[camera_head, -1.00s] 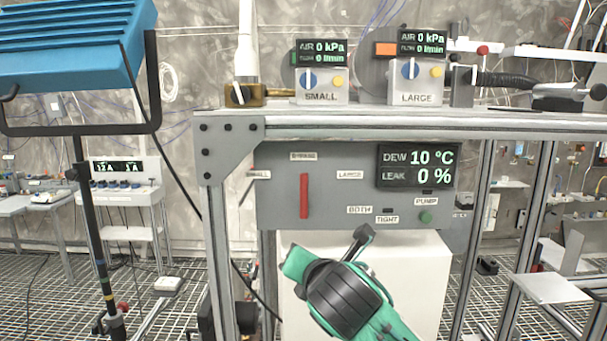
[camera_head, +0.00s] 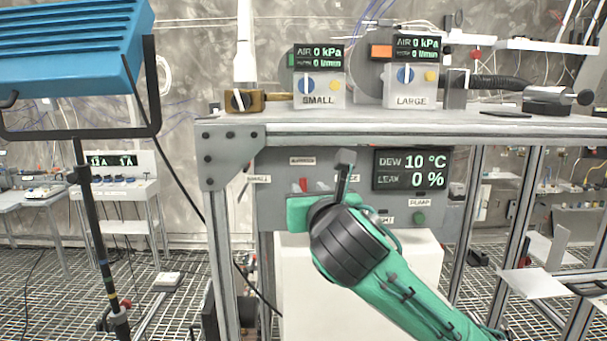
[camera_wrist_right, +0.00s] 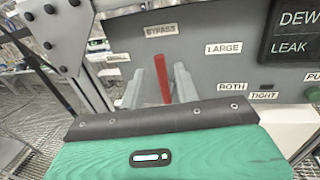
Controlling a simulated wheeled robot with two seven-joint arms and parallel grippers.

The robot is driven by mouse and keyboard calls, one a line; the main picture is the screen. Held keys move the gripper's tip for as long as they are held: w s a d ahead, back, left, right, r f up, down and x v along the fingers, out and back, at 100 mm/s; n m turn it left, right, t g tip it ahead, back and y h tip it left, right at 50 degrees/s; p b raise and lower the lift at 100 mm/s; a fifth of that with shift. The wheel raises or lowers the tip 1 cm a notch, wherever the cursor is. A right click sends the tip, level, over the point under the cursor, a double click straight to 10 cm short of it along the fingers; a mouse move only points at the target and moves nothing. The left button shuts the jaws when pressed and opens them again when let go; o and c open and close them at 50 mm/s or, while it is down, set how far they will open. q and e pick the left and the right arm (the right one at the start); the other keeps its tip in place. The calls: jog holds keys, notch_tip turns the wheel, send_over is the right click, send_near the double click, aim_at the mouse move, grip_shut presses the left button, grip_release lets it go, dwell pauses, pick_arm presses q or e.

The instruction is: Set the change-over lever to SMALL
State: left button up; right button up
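The change-over lever (camera_head: 302,185) is a red upright bar on the grey panel under the bench top. In the right wrist view the red lever (camera_wrist_right: 161,75) stands below the BYPASS label (camera_wrist_right: 161,30), with SMALL (camera_wrist_right: 118,58) to its left and LARGE (camera_wrist_right: 224,48) to its right. My right gripper (camera_wrist_right: 160,85) is open, with one grey finger on each side of the lever and gaps visible. Its lower part is hidden behind the gripper body. In the head view my right gripper (camera_head: 303,193) is in front of the panel, its fingers mostly hidden. My left gripper is out of view.
The panel display (camera_head: 410,170) reads DEW 10 °C and LEAK 0 %. A green pump button (camera_head: 419,218) is at the panel's lower right. The bench top (camera_head: 400,122) overhangs the panel and carries the SMALL and LARGE gauge units. A blue lamp (camera_head: 75,50) stands at left.

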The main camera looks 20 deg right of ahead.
aim_at(304, 184)
jog(key=w, duration=0.2)
jog(key=w+p, duration=0.1)
jog(key=w, duration=0.1)
jog(key=shift+w+d, duration=0.2)
jog(key=shift+w, duration=0.05)
jog(key=shift+w+p, duration=0.35)
jog(key=shift+w, duration=0.25)
grip_shut()
